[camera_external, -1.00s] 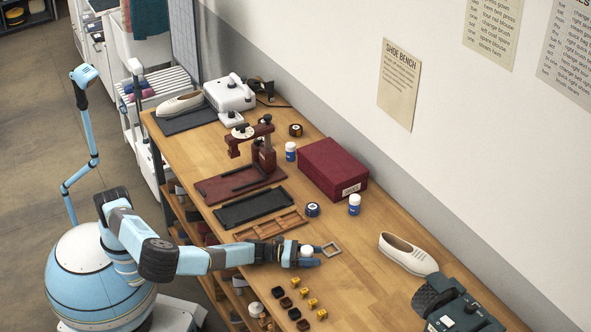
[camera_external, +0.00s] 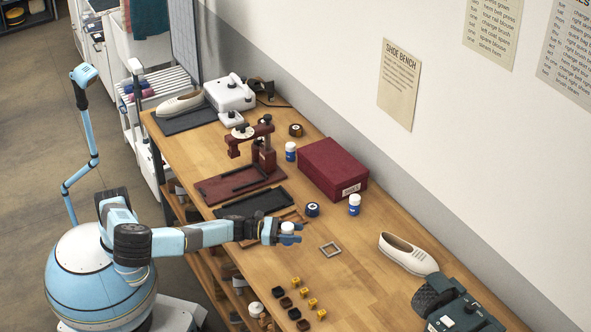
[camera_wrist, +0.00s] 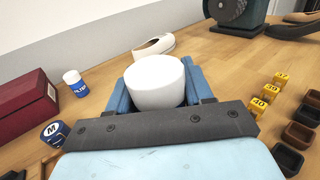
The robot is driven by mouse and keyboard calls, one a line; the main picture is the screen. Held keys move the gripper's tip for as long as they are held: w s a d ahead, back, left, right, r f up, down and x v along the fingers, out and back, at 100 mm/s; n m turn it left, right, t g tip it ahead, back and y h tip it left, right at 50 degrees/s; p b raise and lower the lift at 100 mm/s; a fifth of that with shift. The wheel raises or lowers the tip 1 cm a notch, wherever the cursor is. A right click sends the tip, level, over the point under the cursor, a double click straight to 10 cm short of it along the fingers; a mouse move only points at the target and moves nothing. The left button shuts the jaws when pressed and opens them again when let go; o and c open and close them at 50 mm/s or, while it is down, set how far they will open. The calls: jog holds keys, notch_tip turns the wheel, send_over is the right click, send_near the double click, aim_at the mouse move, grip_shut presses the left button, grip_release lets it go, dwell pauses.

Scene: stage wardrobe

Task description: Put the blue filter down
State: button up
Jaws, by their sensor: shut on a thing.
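My gripper (camera_external: 289,235) is shut on a white-topped round thing (camera_external: 288,228), which I take to be the blue filter. In the wrist view its broad white top (camera_wrist: 155,82) sits between the blue fingers (camera_wrist: 156,92). Its lower part is hidden, so I see no blue on it or any label. I cannot tell how high the held thing is above the bench. A similar white-capped bottle with a blue label (camera_external: 354,204) stands nearby, also in the wrist view (camera_wrist: 75,83).
The dark red box (camera_external: 333,168) and another bottle (camera_external: 291,151) are farther back. A wooden tray (camera_external: 290,215) lies partly under my arm. Small yellow and dark pieces (camera_external: 300,305) stand in front.

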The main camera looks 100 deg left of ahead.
jog(key=s+r, duration=0.3)
jog(key=s, duration=0.4)
jog(key=a+r+n+g+y, duration=0.2)
jog(key=a+r+y, duration=0.1)
jog(key=a, duration=1.1)
jog(key=w+a+r+n+g+y, duration=0.1)
jog(key=a+r+n+y, duration=0.25)
jog(key=a, duration=0.95)
jog(key=a+r+n+g+y, duration=0.2)
jog(key=a+r+y, duration=0.2)
jog(key=a, duration=1)
send_over(339, 163)
jog(key=shift+h, duration=0.25)
jog(key=f, duration=0.9)
jog(key=shift+s+d+f, duration=0.2)
jog(key=shift+d+f, duration=0.05)
jog(key=shift+f, duration=0.1)
jog(key=f, duration=0.3)
jog(key=shift+w+a+f, duration=0.15)
jog(key=shift+w+f, duration=0.05)
jog(key=shift+f, duration=0.15)
jog(key=o, duration=1.1)
jog(key=shift+c, duration=0.2)
